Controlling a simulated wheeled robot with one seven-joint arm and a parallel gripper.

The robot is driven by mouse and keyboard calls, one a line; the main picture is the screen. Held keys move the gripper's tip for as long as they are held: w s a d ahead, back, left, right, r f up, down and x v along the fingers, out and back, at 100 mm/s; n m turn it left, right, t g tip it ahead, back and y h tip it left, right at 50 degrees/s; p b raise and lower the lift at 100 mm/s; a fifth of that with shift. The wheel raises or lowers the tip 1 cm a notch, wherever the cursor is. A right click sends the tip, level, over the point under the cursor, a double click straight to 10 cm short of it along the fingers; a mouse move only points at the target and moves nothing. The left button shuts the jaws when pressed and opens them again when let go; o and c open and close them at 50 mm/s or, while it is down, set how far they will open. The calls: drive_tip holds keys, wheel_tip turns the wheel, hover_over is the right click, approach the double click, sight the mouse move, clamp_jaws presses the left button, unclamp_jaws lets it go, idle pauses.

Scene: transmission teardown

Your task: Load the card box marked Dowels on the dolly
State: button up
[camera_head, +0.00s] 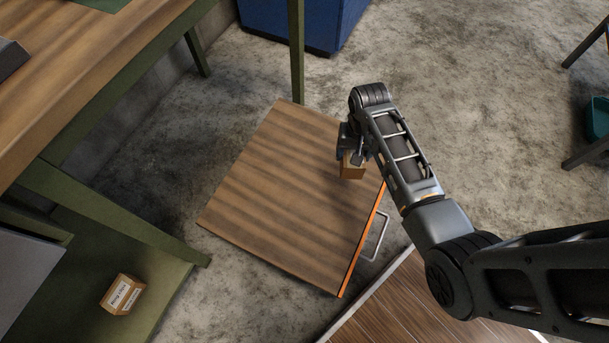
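The dolly (270,200) is a flat wooden platform with an orange front edge and a metal handle (377,238), standing on the floor in the middle of the head view. My gripper (352,160) is over its right part, pointing down, with its fingers around a small brown card box (352,172). The box is partly hidden by the fingers, and no label on it can be read. I cannot tell whether it touches the platform. A second card box (122,294) with a white label lies on the green lower shelf at the bottom left; its print is too small to read.
A wooden-topped bench (90,70) with green legs stands on the left. A blue cabinet (300,22) is at the top. A plank-like wooden surface (430,305) with a pale edge lies at the bottom, close to the handle. Most of the dolly's top and the floor at upper right are clear.

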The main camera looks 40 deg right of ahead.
drive_tip(key=s+a+f+m+p, duration=0.1)
drive_tip(key=s+f+m, duration=0.1)
drive_tip(key=s, duration=0.4)
drive_tip(key=s+a+f+m+p, duration=0.1)
drive_tip(key=s+a+f+m, duration=0.15)
drive_tip(key=s, duration=0.35)
drive_tip(key=b, duration=0.6)
approach(336, 194)
drive_tip(key=shift+f+b, duration=1)
drive_tip(key=shift+f, duration=0.45)
drive_tip(key=shift+f, duration=0.15)
drive_tip(key=o, duration=1.2)
drive_tip(key=shift+a, duration=0.1)
drive_tip(key=shift+o, duration=0.2)
